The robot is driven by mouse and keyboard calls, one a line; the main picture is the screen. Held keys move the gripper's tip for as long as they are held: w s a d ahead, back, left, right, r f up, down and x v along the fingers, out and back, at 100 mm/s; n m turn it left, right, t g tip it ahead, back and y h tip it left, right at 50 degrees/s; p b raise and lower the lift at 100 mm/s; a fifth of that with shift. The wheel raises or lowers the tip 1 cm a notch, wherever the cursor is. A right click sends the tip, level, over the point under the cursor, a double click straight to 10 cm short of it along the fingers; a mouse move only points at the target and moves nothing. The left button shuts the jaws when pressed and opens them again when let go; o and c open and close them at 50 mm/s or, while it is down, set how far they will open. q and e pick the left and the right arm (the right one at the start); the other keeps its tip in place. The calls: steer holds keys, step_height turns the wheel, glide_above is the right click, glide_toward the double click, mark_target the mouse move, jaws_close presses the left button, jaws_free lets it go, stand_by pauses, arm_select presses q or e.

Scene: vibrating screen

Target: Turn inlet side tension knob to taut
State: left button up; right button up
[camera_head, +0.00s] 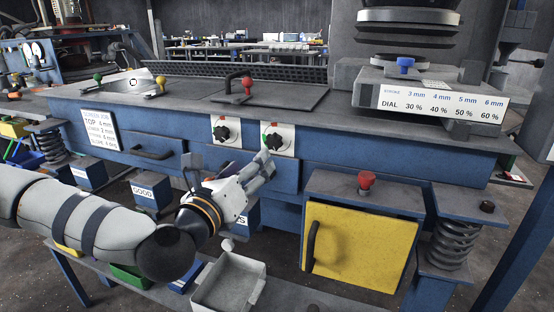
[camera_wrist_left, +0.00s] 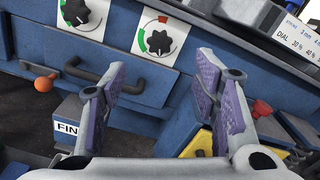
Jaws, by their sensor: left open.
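Two black star-shaped tension knobs sit on white plates on the blue front panel: a left knob (camera_head: 222,133) and a right knob (camera_head: 275,140). I cannot read which is the inlet side one. In the left wrist view, the right knob (camera_wrist_left: 160,42) has a green arc at its left and a red mark above. The left knob (camera_wrist_left: 75,12) is partly cut off by the top edge. My left gripper (camera_head: 232,166) is open and empty, below and in front of the knobs. Its fingers (camera_wrist_left: 162,72) point toward the right knob, apart from it. My right gripper is not in view.
A black drawer handle (camera_head: 152,153) projects from the panel at left. A yellow door (camera_head: 345,247) and a red mushroom button (camera_head: 366,181) are at lower right. A grey open bin (camera_head: 228,282) stands below my gripper. A dial-setting sign (camera_head: 440,103) is at upper right.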

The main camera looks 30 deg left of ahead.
mark_target(272, 143)
arm_select(q)
steer(key=b+x, duration=0.1)
steer(key=x, duration=0.3)
steer(key=b+x, duration=0.2)
steer(key=x, duration=0.2)
steer(key=b+x, duration=0.1)
steer(key=x, duration=0.2)
steer(key=shift+w+f, duration=0.3)
steer(key=shift+w, duration=0.1)
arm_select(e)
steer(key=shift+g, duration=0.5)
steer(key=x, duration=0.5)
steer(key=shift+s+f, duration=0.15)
arm_select(q)
steer(key=shift+c, duration=0.5)
steer(key=c, duration=1)
